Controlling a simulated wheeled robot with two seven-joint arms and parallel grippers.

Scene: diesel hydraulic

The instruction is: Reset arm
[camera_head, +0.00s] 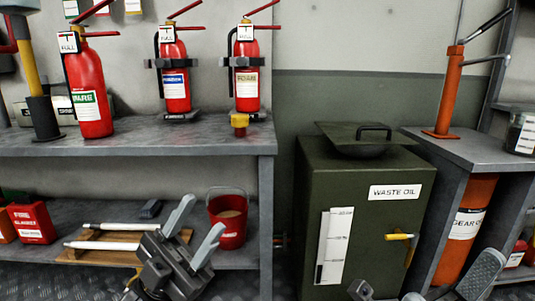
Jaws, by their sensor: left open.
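My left gripper (199,228) is in the lower middle of the head view, in front of the lower shelf. Its two pale grey fingers point up and right and stand apart, with nothing between them. It overlaps the right end of a wooden rack (105,248) holding white rods; whether it touches the rack I cannot tell. Grey parts that look like my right gripper (446,286) show at the bottom right edge, in front of the dark green waste oil tank and the right-hand bench. Most of it is cut off by the frame.
A red bucket (232,218) stands close right of my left gripper on the lower shelf (190,198). Several red fire extinguishers (89,90) are above. The waste oil tank (318,190) has a yellow tap (399,236). An orange gear oil drum (463,235) is under the right bench (478,151).

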